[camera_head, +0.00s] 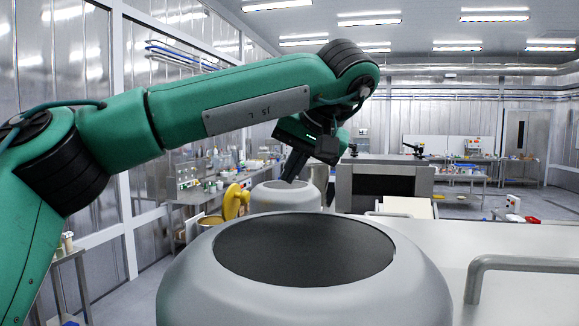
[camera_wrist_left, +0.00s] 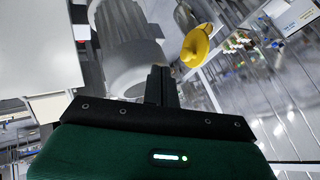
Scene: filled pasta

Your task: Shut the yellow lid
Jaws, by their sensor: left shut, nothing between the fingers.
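The yellow lid (camera_head: 235,202) stands tilted up, nearly on edge, left of the grey rounded machine in the head view. The open rim of a round container (camera_head: 210,220) shows just left of it and below. In the left wrist view the yellow lid (camera_wrist_left: 196,46) lies above and right of the fingers, with a metal vessel (camera_wrist_left: 184,16) beside it. My left gripper (camera_head: 291,176) is shut and empty. It points down above the farther grey machine, right of the lid and apart from it. The fingers (camera_wrist_left: 161,82) also show in the wrist view. My right gripper is not in view.
A large grey rounded housing with a dark top (camera_head: 304,250) fills the near middle. A smaller grey housing (camera_head: 286,197) stands behind it, under my left gripper. A white surface with a grey handle (camera_head: 520,264) is at right. Cluttered shelves (camera_head: 200,190) line the left wall.

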